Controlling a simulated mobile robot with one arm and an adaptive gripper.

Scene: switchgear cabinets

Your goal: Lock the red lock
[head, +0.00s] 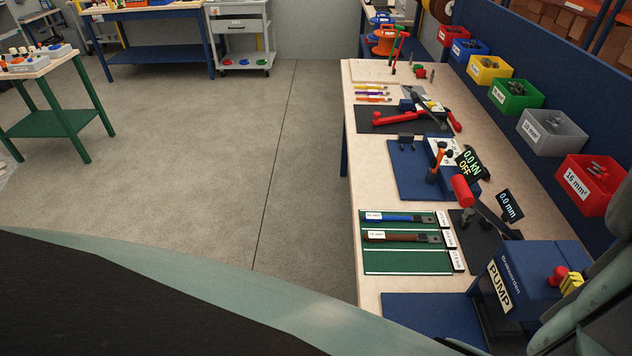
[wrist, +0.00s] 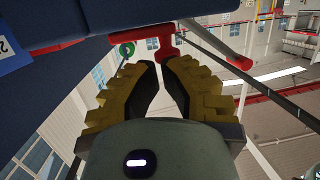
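The red lock (head: 557,275) looks like a small red knob or handle on the right side of the blue pump box (head: 540,262), which is labelled PUMP. In the wrist view a red T-shaped part (wrist: 167,42) sits just beyond my fingertips; I take it to be the same lock. My gripper (wrist: 160,62) has yellow fingers with black pads, partly open, with a visible gap between the tips. In the head view a yellow finger (head: 572,284) shows right beside the lock.
The workbench (head: 375,285) carries a green mat (head: 405,262) with crimping samples, a red-handled lever tool (head: 463,189) and a display reading 0.0 mm (head: 509,205). Coloured bins, including a red one (head: 590,185), line the back panel.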

